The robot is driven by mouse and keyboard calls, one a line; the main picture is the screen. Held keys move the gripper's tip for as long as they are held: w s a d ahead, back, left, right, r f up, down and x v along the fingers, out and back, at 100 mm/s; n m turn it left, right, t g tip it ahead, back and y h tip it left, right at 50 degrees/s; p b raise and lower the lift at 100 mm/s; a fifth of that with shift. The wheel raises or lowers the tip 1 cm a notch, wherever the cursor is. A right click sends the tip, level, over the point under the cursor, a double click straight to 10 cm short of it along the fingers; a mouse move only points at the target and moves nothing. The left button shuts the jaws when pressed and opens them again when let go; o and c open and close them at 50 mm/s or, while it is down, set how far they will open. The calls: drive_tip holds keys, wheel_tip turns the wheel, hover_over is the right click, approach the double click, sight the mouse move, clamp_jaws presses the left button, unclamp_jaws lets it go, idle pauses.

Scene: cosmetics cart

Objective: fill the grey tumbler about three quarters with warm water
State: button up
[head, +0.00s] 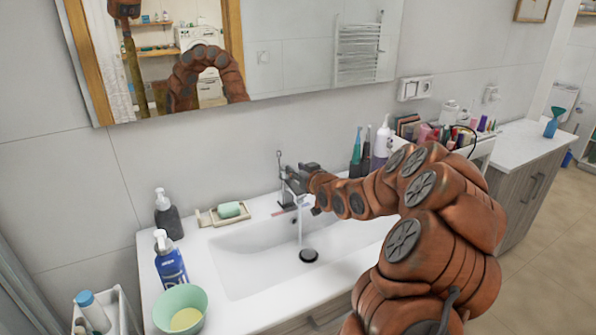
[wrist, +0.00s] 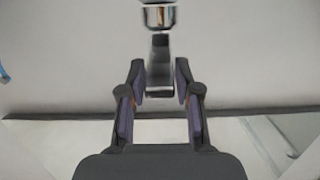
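My gripper (head: 308,172) is at the faucet (head: 288,190) on the back rim of the sink. In the wrist view my gripper (wrist: 160,78) is open, with one finger on each side of the dark lever (wrist: 160,60). Gaps show between the lever and both fingers. A thin pale stream of water (head: 299,228) falls from the spout into the white basin (head: 250,262), close to the dark drain (head: 308,255). I cannot make out a grey tumbler in either view; my arm hides part of the counter.
A soap dish with green soap (head: 229,209), a dark pump bottle (head: 168,214), a blue pump bottle (head: 171,262) and a green bowl (head: 194,297) line the left. Toothbrushes (head: 356,148) stand behind my arm. A cosmetics cart (head: 483,148) is at right.

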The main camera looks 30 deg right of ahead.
drive_tip(key=shift+o, duration=1.4)
drive_tip(key=shift+s, duration=0.1)
drive_tip(key=s+a+r, duration=0.1)
drive_tip(key=s+r, duration=0.1)
drive_tip(key=s, duration=0.9)
drive_tip(key=shift+s, duration=0.3)
